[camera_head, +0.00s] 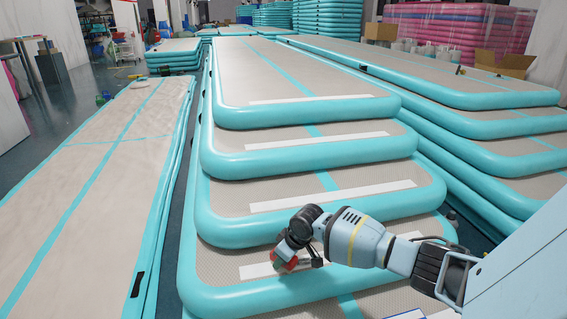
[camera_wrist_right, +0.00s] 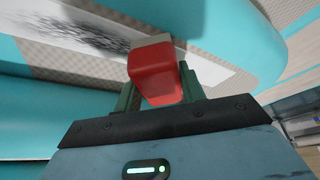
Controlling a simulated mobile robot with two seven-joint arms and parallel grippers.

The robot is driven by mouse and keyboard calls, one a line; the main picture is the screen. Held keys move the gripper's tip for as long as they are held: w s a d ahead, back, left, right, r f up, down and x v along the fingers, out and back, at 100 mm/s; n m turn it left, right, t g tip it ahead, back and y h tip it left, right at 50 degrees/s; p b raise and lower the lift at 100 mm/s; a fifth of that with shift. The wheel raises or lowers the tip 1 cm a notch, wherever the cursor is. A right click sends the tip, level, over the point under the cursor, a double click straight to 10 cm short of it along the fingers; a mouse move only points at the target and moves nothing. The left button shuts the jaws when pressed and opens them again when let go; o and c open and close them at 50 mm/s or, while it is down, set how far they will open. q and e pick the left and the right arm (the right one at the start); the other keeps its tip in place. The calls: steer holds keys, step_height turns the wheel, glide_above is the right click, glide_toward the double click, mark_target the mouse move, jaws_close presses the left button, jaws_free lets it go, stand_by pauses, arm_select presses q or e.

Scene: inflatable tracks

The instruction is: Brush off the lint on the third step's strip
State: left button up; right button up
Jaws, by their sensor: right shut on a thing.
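The inflatable tracks are stacked like steps, each with a white strip along it. My right gripper (camera_head: 286,254) is low over the second strip from the front in the head view (camera_head: 254,271). It is shut on a red brush (camera_wrist_right: 158,78), whose red also shows in the head view (camera_head: 291,264). In the right wrist view, dark, streaky lint (camera_wrist_right: 92,27) lies on the white strip (camera_wrist_right: 212,80), up and left of the brush. The brush's pale end is at the strip; I cannot tell whether it touches. My left gripper is out of view.
Higher steps (camera_head: 238,166) with teal rims rise behind my right arm. A long beige track (camera_head: 95,180) lies at the left, and another stack (camera_head: 500,100) stands close at the right. Cardboard boxes (camera_head: 502,64) are at the back right.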

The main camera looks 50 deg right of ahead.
mark_target(305, 258)
steer(key=shift+s+d+r+p, duration=0.1)
steer(key=shift+s+d+p, duration=0.65)
steer(key=shift+s+d, duration=0.5)
steer(key=shift+w+d, duration=0.1)
steer(key=shift+d, duration=0.1)
steer(key=shift+d, duration=0.1)
steer(key=shift+s+d+f+p, duration=0.25)
steer(key=shift+s+d+p, duration=0.1)
steer(key=shift+s+d, duration=0.9)
steer(key=shift+d, duration=0.1)
steer(key=shift+s+d, duration=0.1)
steer(key=shift+s, duration=0.05)
steer(key=shift+s+d+p, duration=0.3)
steer(key=shift+s+d, duration=0.7)
steer(key=shift+d, duration=0.2)
